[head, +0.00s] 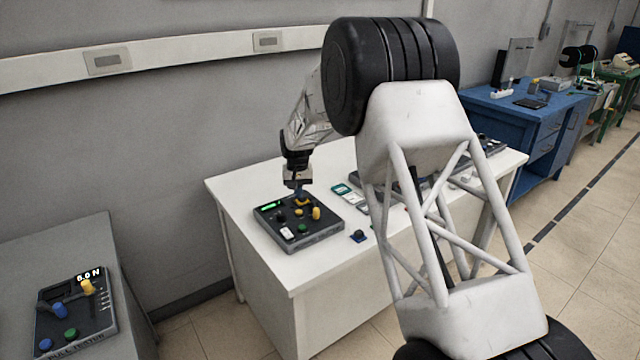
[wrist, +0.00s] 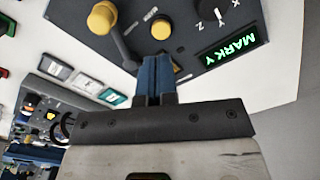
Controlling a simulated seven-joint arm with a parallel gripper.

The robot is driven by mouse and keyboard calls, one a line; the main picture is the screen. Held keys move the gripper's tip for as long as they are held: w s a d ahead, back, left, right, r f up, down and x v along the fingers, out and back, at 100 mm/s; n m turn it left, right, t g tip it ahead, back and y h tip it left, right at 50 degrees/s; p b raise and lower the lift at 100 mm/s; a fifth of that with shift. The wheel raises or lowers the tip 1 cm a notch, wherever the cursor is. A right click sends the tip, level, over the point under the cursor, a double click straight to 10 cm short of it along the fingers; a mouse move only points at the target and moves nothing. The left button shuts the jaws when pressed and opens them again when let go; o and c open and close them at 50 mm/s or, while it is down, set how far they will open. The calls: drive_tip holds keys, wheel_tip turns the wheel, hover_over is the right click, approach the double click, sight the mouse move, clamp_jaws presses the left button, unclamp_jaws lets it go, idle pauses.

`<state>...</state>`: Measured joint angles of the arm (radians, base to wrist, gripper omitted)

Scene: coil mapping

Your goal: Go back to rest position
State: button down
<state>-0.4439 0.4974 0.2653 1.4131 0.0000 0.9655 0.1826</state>
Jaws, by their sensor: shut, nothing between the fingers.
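My gripper (head: 299,192) is shut and empty, pointing down just above the back of a dark control box (head: 325,230) on the white table. In the wrist view its blue fingers (wrist: 155,66) are together over the box's panel (wrist: 185,45). A green display (wrist: 230,47) there reads "MARK Y". A yellow-capped lever (wrist: 102,18), a yellow knob (wrist: 161,28) and a black dial (wrist: 207,10) marked X and Z lie around the fingertips. I cannot tell whether the fingertips touch the panel.
The white table (head: 290,275) carries small cards (head: 348,192), a small blue part (head: 358,236) and dark equipment, partly hidden by my arm. A pull tester (head: 75,310) reading 5.0 or 6.0 N stands on a grey bench at left. A blue cabinet (head: 540,130) stands at right.

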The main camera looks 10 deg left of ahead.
drive_tip(key=s+d+r+m+t, duration=0.1)
drive_tip(key=s+d+r, duration=1.05)
drive_tip(key=d, duration=0.25)
drive_tip(key=s+d+r+m, duration=0.1)
drive_tip(key=s+d+r, duration=1)
drive_tip(key=s+d, duration=0.65)
drive_tip(key=s, duration=0.6)
drive_tip(key=s+d+f+t, duration=0.1)
drive_tip(key=s+d, duration=0.4)
drive_tip(key=s, duration=0.6)
drive_tip(key=s+d+f+m, duration=0.1)
drive_tip(key=s+d, duration=0.4)
drive_tip(key=s, duration=0.7)
drive_tip(key=shift+d+f+t, duration=0.25)
drive_tip(key=shift+d+t, duration=0.05)
drive_tip(key=c, duration=1.8)
unclamp_jaws()
